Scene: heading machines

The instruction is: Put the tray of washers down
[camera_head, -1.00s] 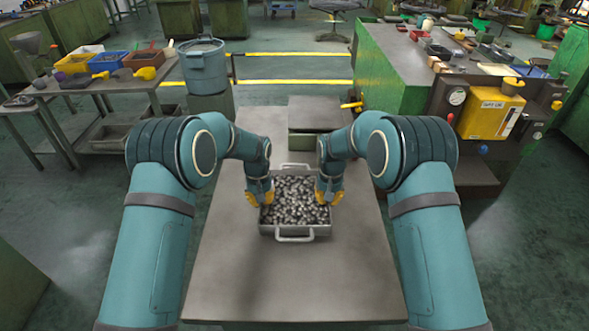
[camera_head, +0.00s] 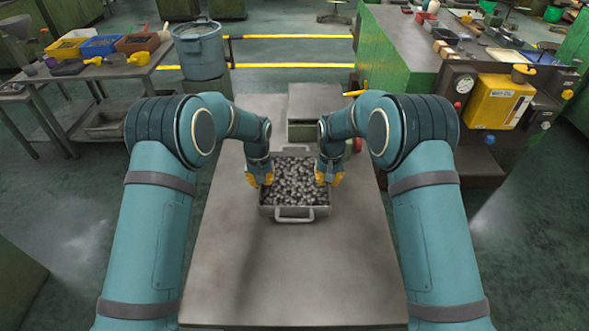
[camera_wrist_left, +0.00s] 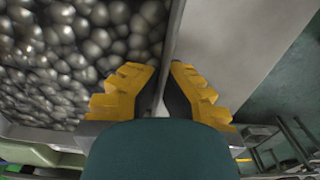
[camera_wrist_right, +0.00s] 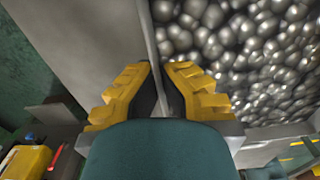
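The grey metal tray (camera_head: 294,212), with a handle on its near side, is full of shiny rounded metal pieces (camera_head: 295,183). It is level over the middle of the grey table; I cannot tell whether its bottom touches the tabletop. My left gripper (camera_head: 259,180) is shut on the tray's left wall, with one yellow finger inside and one outside in the left wrist view (camera_wrist_left: 164,68). My right gripper (camera_head: 329,179) is shut on the right wall in the same way, as the right wrist view (camera_wrist_right: 160,67) shows. The fingertips' exact contact is hard to see.
The grey table (camera_head: 290,270) is bare in front of the tray. A low box (camera_head: 315,105) stands behind it. A blue-grey barrel (camera_head: 201,52) and a side table with coloured bins (camera_head: 102,46) are at the left. A green machine with a yellow tank (camera_head: 495,102) is at the right.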

